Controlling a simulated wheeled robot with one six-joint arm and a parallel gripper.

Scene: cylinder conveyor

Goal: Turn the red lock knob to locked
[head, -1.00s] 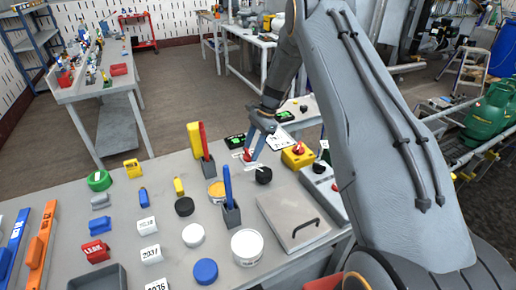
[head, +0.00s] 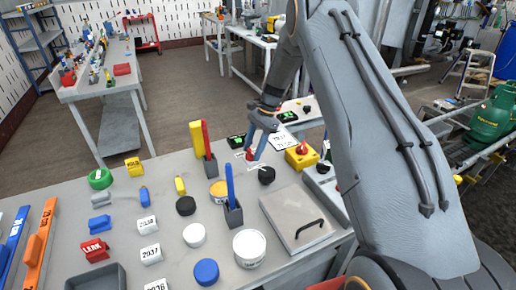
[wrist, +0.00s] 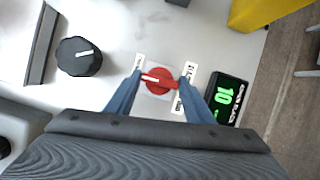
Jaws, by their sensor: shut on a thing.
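The red lock knob (wrist: 160,81) sits on a pale square plate between my gripper's two blue fingers in the wrist view. Its bar lies nearly level across the picture, with a white mark at its left end. My gripper (wrist: 160,76) is shut on the knob, one finger at each end of the bar. White labels stand left (wrist: 139,62) and right (wrist: 190,72) of it, with another at lower right; their text is too small to read. In the head view my gripper (head: 252,155) reaches down to the table, and the fingers partly hide the knob (head: 250,155).
A black knob (wrist: 78,56) is left of the red one in the wrist view. A green-lit display (wrist: 226,98) is close to the right finger. A yellow box with a red button (head: 301,155) stands nearby. A lidded panel (head: 297,217) and several small items cover the table (head: 130,258).

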